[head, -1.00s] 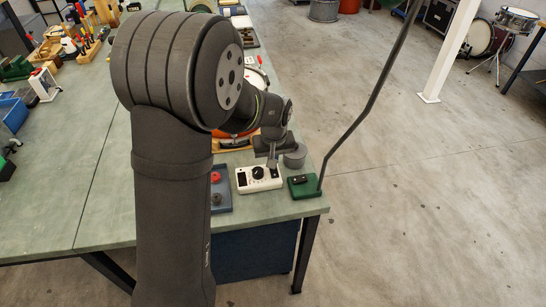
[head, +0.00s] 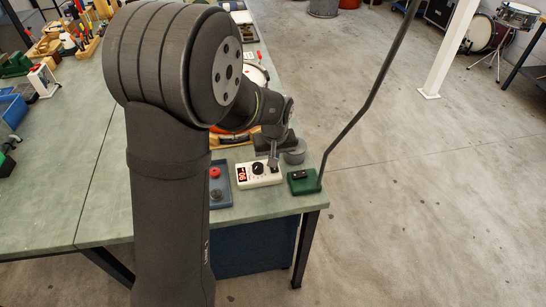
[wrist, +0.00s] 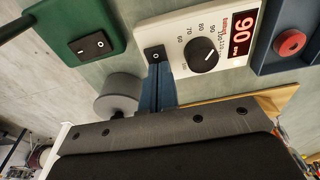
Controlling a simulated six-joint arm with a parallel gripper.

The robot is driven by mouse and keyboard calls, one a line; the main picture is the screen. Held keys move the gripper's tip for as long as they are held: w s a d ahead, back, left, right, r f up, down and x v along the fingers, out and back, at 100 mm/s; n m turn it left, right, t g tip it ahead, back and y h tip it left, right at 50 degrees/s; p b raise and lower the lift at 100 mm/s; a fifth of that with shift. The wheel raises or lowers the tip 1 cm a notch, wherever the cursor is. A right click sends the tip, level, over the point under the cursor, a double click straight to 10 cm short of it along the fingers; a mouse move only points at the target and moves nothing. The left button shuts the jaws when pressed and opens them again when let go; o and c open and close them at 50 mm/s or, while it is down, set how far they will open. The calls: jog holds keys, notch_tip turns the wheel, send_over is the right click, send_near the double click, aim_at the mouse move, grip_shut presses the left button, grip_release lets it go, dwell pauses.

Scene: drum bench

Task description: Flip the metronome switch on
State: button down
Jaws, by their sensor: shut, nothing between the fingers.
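The metronome is a white box (head: 262,181) near the bench's right front corner. It also shows in the wrist view (wrist: 187,26), with a black dial (wrist: 204,56) and a lit red display (wrist: 242,30) reading 90. Its small black switch (wrist: 154,56) sits at the box's edge, right by my fingertips. My gripper (head: 273,163) points down at the rear right of the metronome; it also shows in the wrist view (wrist: 157,78). It is shut and empty. Whether the fingertips touch the switch cannot be told.
A green base (head: 302,187) with its own rocker switch (wrist: 91,46) and a tall dark rod stands right of the metronome. A blue-grey tray (head: 219,200) with a red button lies left.

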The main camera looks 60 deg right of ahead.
notch_tip(320, 180, up, 14)
jog(key=w+d, duration=0.1)
dwell(0.6)
jog(key=shift+w+d, duration=0.1)
jog(key=shift+f, duration=0.15)
jog(key=f, duration=1)
jog(key=shift+s+a, duration=0.25)
jog(key=shift+a, duration=0.05)
notch_tip(320, 180, up, 6)
jog(key=shift+s+a+r, duration=0.25)
jog(key=shift+s, duration=0.05)
